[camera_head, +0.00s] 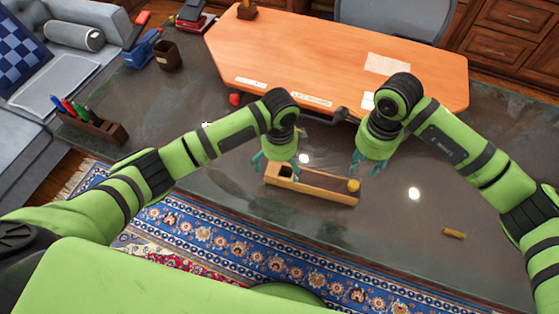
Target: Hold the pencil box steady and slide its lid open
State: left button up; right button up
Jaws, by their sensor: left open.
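The pencil box (312,192) is a long, narrow light-wood box on the dark glossy desk, its long side running left to right with the right end slightly nearer me. A round yellow knob (353,185) is at its right end. A dark recess shows near its left end; I cannot clearly make out the lid's edges. My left gripper (278,163) is open, pointing down over the box's left end, with teal fingers on either side of it; contact is unclear. My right gripper (366,168) points down just behind the box's right end, fingers apart and empty.
A small yellow-brown block (454,233) lies at the right on the desk (400,240). A large orange wooden board (300,60) fills the back. A pen holder (92,125), a dark cup (167,56) and a blue stapler (142,45) stand at the left. The desk's front is mostly clear.

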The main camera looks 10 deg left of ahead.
aim_at(279, 177)
pick_arm(q)
notch_tip(279, 177, down, 7)
jog(key=shift+r, duration=0.15)
jog(key=shift+c, duration=0.4)
jog(key=shift+s, duration=0.1)
jog(key=c, duration=1.3)
pick_arm(e)
jog(key=shift+o, duration=1.3)
pick_arm(q)
jog(key=shift+s+a, duration=0.1)
pick_arm(e)
notch_tip(279, 177, down, 10)
jog(key=m, duration=0.7)
jog(key=shift+r, duration=0.2)
